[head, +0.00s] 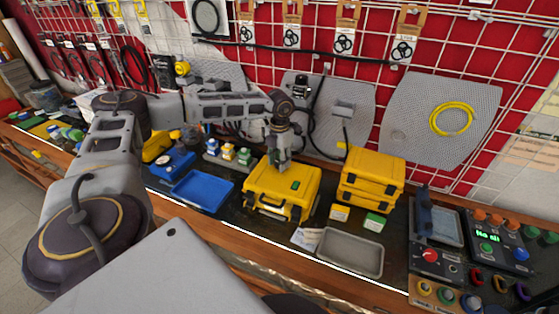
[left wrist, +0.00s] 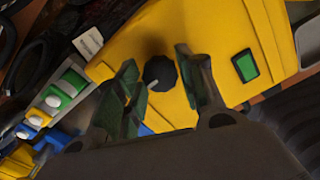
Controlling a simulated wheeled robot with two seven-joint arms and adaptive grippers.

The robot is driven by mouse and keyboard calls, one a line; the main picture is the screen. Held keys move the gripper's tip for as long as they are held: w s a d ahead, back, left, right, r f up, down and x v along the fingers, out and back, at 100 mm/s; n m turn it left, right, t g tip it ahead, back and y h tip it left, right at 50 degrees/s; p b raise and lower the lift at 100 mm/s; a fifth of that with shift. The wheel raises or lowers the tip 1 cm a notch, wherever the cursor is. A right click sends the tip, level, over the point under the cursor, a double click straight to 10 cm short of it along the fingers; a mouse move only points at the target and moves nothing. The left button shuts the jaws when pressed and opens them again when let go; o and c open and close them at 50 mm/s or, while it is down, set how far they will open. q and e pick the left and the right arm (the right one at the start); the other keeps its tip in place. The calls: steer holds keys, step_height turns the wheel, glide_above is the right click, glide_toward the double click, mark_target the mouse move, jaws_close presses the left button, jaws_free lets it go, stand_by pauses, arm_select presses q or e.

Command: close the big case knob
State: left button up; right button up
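The big yellow case (head: 286,187) lies shut on the workbench in the middle of the head view. Its black round knob (left wrist: 160,72) shows on the yellow lid in the left wrist view, with a light pointer mark at its lower left. A green label (left wrist: 245,66) sits on the lid beside it. My left gripper (head: 284,167) is over the lid from above. In the left wrist view its two fingers (left wrist: 160,84) are apart, one on each side of the knob; I cannot tell whether they touch it. My right gripper is not in view.
A stack of smaller yellow cases (head: 372,178) stands to the right. A blue tray (head: 202,190) lies to the left and a grey tray (head: 350,252) at the front right. Small bottles (head: 228,152) stand behind left. A control panel (head: 490,245) is at the far right.

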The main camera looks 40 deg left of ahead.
arm_select(q)
steer(key=c, duration=0.5)
